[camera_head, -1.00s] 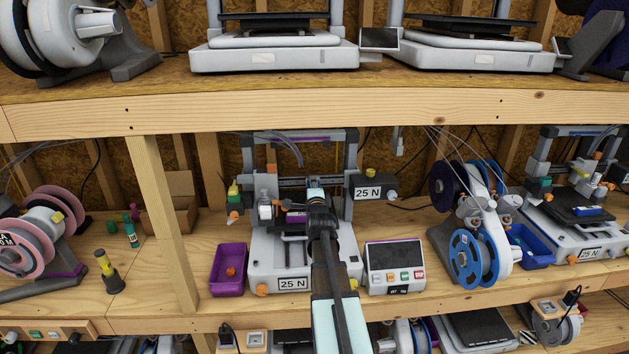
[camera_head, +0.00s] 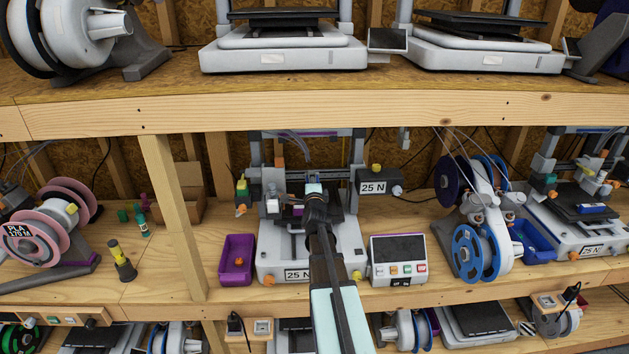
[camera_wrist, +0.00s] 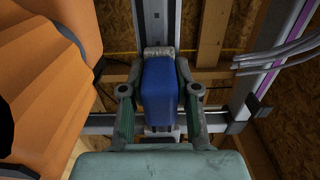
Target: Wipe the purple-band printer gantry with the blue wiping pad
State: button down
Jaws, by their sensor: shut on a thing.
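The purple-band printer (camera_head: 350,262) stands on the middle shelf with a 25 N label on its front. Its gantry (camera_head: 357,160) rises behind my arm, and a purple strip (camera_wrist: 266,84) shows on a grey upright in the wrist view. My gripper (camera_head: 314,186) is in front of the gantry, over the printer's bed. In the wrist view my gripper (camera_wrist: 160,92) is shut on the blue wiping pad (camera_wrist: 159,98), one finger on each side. A pale grey end of the held piece lies close to a dark vertical rail (camera_wrist: 157,20); I cannot tell whether they touch.
A purple bin (camera_head: 236,262) stands left of the printer, and a control box (camera_head: 398,258) stands right. A black 25 N box (camera_head: 373,186) juts out beside the gantry. An orange body (camera_wrist: 50,75) fills the wrist view's left. The upper shelf (camera_head: 300,112) hangs above.

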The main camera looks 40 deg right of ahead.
dwell(0.3)
jog(key=shift+v, duration=2.95)
jog(key=v, duration=0.3)
jog(key=shift+a+b, duration=0.1)
jog(key=shift+b, duration=0.25)
